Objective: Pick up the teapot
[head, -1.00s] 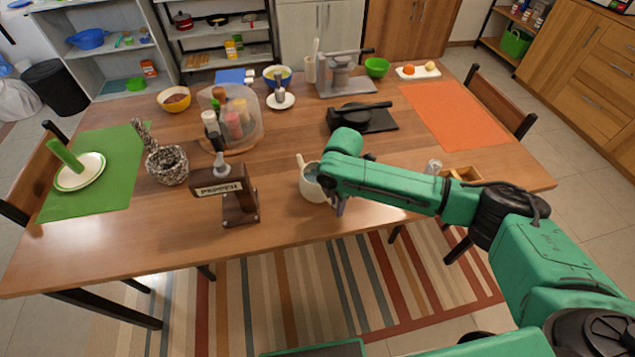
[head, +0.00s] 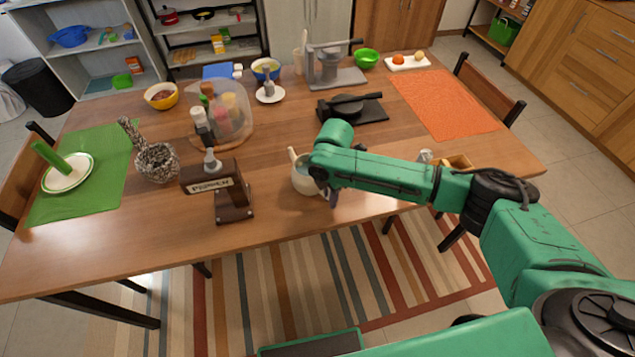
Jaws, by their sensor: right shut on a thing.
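The cream teapot (head: 303,180) is near the front edge of the wooden table, its spout pointing up and to the left. My right gripper (head: 329,190) is at the teapot's right side and shut on it. The forearm hides the teapot's right part and its handle, so the contact itself is mostly hidden. Whether the teapot's base touches the table cannot be told clearly. My left gripper is not in view.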

